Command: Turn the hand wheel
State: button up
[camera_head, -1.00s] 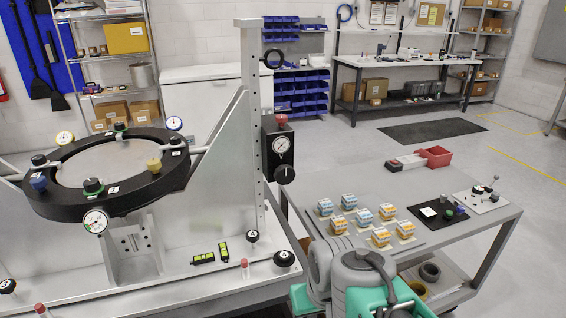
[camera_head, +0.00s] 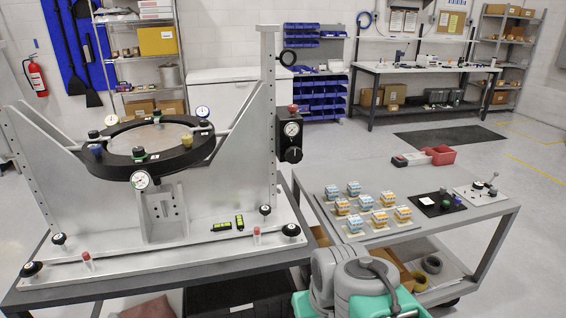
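The mirror fixture has a round mirror (camera_head: 150,138) in a black ring (camera_head: 110,161), held in a grey metal frame (camera_head: 233,130). I cannot tell for sure which part is the hand wheel. Black round knobs also stand on the base plate at the front left (camera_head: 31,269) and front right (camera_head: 291,230). My grey and teal arm shows at the bottom centre, apart from these knobs; my gripper is not in view.
A fire extinguisher (camera_head: 36,77) hangs at the far left. Floor is open between cart and back workbench (camera_head: 425,68).

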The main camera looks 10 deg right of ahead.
aim_at(294, 154)
jog(key=u, duration=1.45)
jog(key=i, duration=1.1)
jog(key=z, duration=0.15)
